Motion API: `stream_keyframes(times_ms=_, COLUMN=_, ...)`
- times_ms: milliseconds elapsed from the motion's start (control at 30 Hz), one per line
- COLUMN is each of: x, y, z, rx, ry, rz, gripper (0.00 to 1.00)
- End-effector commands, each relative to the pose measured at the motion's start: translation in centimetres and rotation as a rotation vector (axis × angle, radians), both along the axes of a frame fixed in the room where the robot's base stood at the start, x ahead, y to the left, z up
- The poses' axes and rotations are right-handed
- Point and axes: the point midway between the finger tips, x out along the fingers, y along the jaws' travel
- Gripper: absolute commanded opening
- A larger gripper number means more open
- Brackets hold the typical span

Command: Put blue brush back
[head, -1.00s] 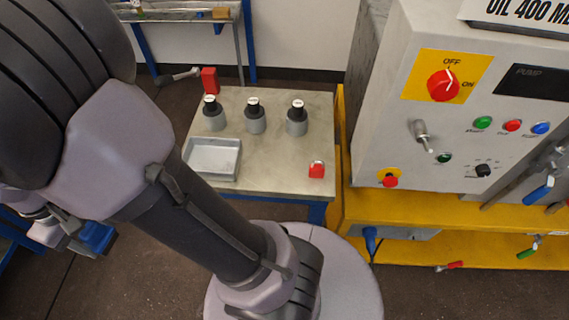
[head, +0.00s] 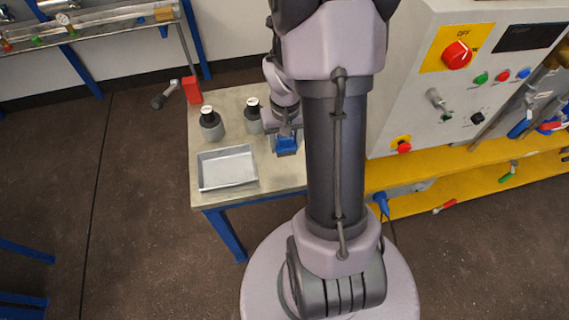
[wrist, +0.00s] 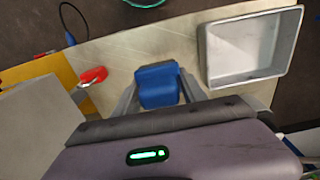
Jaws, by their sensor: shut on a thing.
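The blue brush (head: 286,146) shows as a blue block held in my gripper (head: 284,134), over the right part of the grey bench top (head: 197,150). In the wrist view my gripper (wrist: 160,90) is shut on the blue brush (wrist: 157,82), with one finger on each side of it. I cannot make out bristles. The grey tray (head: 228,184) lies on the bench to the left of the brush; in the wrist view the tray (wrist: 284,66) is at upper right and looks empty.
A red item (wrist: 93,76) lies on the bench.

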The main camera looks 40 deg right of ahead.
Motion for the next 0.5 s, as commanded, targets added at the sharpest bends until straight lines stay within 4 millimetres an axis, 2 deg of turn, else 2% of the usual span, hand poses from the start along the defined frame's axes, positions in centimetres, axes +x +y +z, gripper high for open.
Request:
stream_keyframes(times_ms=33, x=-0.1, y=0.0, z=-2.2, rx=0.003, ry=0.004, rz=-0.001, gripper=0.00)
stream_keyframes(times_ms=100, x=-0.1, y=0.1, z=-3.8, rx=0.002, ry=0.003, rz=0.001, gripper=0.00)
stream_keyframes(times_ms=267, x=0.0, y=0.1, z=-5.9, rx=0.002, ry=0.003, rz=0.002, gripper=0.00)
stream_keyframes(times_ms=400, x=0.0, y=0.1, z=-8.6, rx=0.002, ry=0.003, rz=0.002, gripper=0.00)
stream_keyframes(times_ms=500, x=0.1, y=0.1, z=-8.6, rx=0.000, ry=0.001, rz=0.002, gripper=0.00)
